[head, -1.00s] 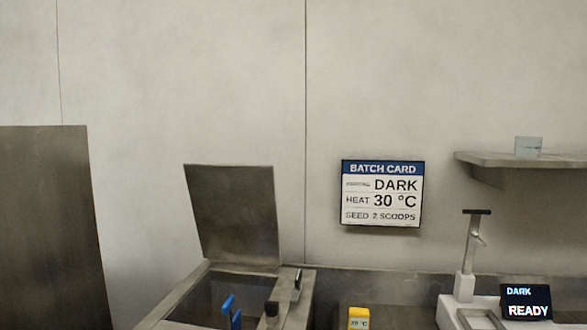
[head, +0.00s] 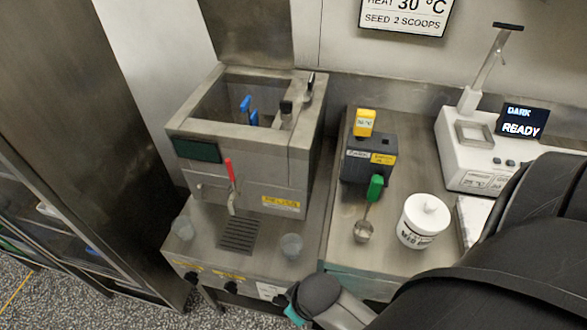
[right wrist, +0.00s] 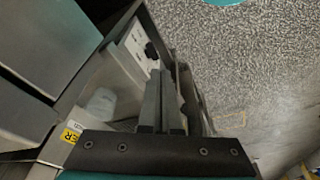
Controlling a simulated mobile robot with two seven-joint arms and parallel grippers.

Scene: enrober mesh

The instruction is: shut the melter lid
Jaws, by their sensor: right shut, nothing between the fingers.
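The melter (head: 245,150) is a steel box on the left bench, with its top open. Its lid (head: 245,28) stands raised behind the opening in the head view, its upper part cut off by the frame edge. Blue-handled tools (head: 248,108) show inside the opening. My right gripper (right wrist: 165,78) shows in the right wrist view with its two fingers together and empty, beside the bench front with its dark knobs. In the head view, my right arm crosses the lower right and its fingers cannot be made out. My left gripper is not in view.
A red-handled tap (head: 230,172) sticks out of the melter front above a drain grille (head: 240,235). Clear cups (head: 291,246) stand nearby.

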